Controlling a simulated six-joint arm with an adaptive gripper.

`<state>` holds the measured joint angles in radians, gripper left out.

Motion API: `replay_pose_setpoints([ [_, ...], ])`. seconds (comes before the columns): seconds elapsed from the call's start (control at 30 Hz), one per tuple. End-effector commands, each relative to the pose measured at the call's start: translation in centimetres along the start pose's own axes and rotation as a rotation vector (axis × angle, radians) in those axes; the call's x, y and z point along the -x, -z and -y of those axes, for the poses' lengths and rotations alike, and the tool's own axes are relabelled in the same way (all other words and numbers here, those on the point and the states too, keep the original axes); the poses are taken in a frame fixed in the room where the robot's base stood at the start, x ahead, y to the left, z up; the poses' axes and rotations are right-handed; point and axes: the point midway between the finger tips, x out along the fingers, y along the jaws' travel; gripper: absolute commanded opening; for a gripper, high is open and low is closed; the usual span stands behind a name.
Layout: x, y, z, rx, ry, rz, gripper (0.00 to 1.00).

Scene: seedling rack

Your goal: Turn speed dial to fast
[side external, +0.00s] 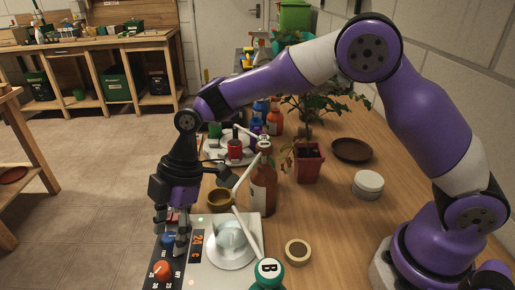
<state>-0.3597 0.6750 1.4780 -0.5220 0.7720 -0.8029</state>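A hotplate stirrer unit with a dark front panel (191,274) stands at the bottom left of the bench. The panel carries a blue dial (168,241), an orange-red dial (162,271) and a small display with orange digits reading about 24 (197,240). Small labels surround the dials; I cannot read them all, nor the blue dial's pointer. My gripper (171,240) points down over the panel. Its fingers are apart, one on each side of the blue dial. I cannot tell whether they touch it. A red part (173,217) shows between the fingers.
A clear glass vessel (231,237) stands on the unit's white plate. A potted seedling (309,161) is further back.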

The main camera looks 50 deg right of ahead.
Motion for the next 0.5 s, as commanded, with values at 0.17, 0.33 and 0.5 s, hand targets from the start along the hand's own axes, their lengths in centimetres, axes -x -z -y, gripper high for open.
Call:
replay_pose_setpoints([
  [0.17, 0.02, 0.00, 0.00, 0.000, 0.000, 0.000, 0.00],
  [0.33, 0.01, 0.02, 0.05, -0.019, -0.007, 0.000, 0.00],
  [0.5, -0.01, 0.11, 0.31, -0.224, -0.091, 0.000, 0.00],
])
